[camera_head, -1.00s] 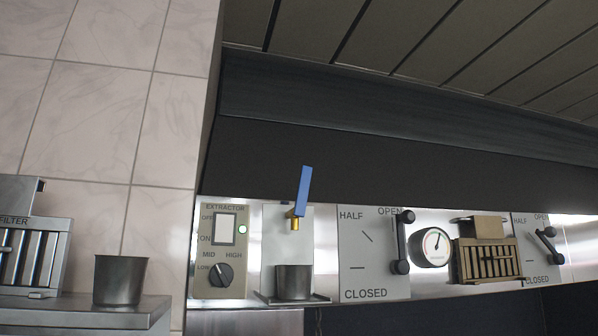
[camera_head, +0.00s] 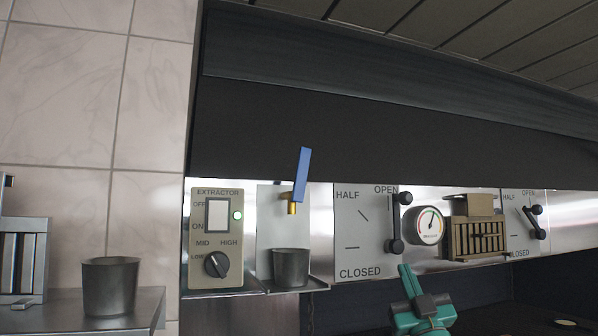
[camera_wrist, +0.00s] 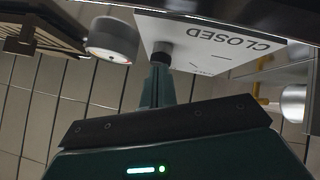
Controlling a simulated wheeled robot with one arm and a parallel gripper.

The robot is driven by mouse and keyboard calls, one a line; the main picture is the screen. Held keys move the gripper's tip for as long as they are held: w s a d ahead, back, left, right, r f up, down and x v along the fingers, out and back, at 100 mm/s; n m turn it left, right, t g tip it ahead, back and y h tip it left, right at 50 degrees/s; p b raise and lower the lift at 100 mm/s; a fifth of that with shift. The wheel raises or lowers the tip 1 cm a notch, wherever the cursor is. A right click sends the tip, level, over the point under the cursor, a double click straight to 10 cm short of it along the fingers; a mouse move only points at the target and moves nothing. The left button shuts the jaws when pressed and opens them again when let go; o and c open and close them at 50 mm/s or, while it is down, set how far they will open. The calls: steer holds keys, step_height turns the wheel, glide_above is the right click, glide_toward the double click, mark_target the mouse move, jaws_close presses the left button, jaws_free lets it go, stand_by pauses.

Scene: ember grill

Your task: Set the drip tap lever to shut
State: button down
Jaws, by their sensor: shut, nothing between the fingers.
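The drip tap's blue lever (camera_head: 303,175) stands almost upright, leaning slightly right, above a brass tap body (camera_head: 292,207) on a pale plate. A dark metal cup (camera_head: 291,267) stands below the tap on a small ledge. My gripper (camera_head: 405,272), green, is low and to the right of the tap, below the HALF/OPEN/CLOSED panel (camera_head: 362,245). It touches neither lever nor tap. In the wrist view my gripper (camera_wrist: 158,72) is shut and empty, with the upside-down CLOSED panel (camera_wrist: 215,38) beyond it. A yellow piece of the tap (camera_wrist: 264,101) shows at the right.
Left of the tap is an extractor switch panel (camera_head: 216,240). To its right are a black damper handle (camera_head: 396,222), a round gauge (camera_head: 429,226), a slatted bronze box (camera_head: 477,237) and a second handle (camera_head: 535,222). Another cup (camera_head: 110,285) stands on the left counter (camera_head: 150,300).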

steer(key=s+a+r+n+g+y+p, duration=0.1)
steer(key=s+a+r+n+g+y, duration=0.1)
steer(key=a+r+n+y, duration=0.3)
steer(key=s+a+r+n+g+y+p, duration=0.1)
steer(key=s+r+n+g+y, duration=0.15)
steer(key=r, duration=0.45)
steer(key=n+g+y+p, duration=0.25)
steer(key=n+g, duration=0.35)
steer(key=n, duration=0.3)
glide_toward(300, 159)
steer(key=w+r, duration=0.2)
steer(key=w, duration=0.2)
steer(key=s+a+n+g+h+p, duration=0.1)
steer(key=s+a+n+g, duration=0.2)
steer(key=s, duration=0.4)
steer(key=w+a, duration=0.3)
steer(key=w, duration=0.5)
steer(key=shift+w+r+t+h, duration=0.2)
steer(key=shift+w+t+h, duration=0.1)
steer(key=shift+t, duration=0.15)
steer(key=shift+n, duration=0.25)
